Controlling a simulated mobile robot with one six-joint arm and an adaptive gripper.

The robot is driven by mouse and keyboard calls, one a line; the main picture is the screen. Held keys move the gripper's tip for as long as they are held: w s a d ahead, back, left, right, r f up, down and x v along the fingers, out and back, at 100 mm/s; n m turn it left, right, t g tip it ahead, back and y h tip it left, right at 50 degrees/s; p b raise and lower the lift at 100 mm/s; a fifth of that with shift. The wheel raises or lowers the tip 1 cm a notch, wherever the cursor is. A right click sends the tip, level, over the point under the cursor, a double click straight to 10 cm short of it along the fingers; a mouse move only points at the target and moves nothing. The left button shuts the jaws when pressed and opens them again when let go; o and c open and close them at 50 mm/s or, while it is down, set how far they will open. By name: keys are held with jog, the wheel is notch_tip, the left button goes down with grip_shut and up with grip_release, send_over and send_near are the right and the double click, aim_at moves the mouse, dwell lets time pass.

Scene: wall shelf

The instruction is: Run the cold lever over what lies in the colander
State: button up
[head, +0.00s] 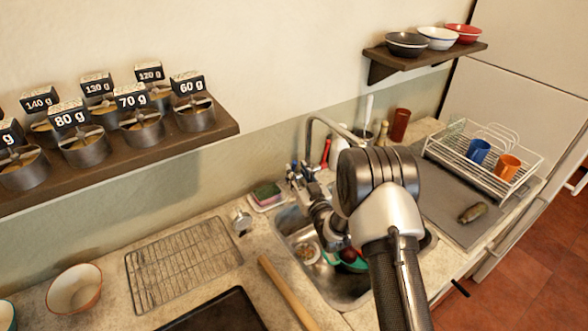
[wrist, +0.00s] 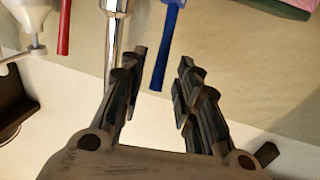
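My gripper (head: 299,172) is at the back of the sink (head: 345,292), left of the tap's spout (head: 311,135). In the wrist view my gripper (wrist: 163,58) is open and empty. The blue lever (wrist: 168,45) appears between its fingers, but I cannot tell whether they touch it. The red lever (wrist: 64,28) is further left, beyond the chrome pipe (wrist: 113,35); it also shows in the head view (head: 326,152). A green colander (head: 357,266) sits in the sink, partly hidden by my arm. Something red (head: 347,254) lies in it. No water is clearly visible.
A wooden rod (head: 285,290) and a wire rack (head: 184,262) lie left. A dish rack (head: 484,158) stands right. A shelf of labelled tins (head: 120,155) overhangs the left counter.

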aim_at(294, 166)
jog(key=shift+x, duration=1.9)
jog(key=shift+c, duration=0.4)
grip_shut()
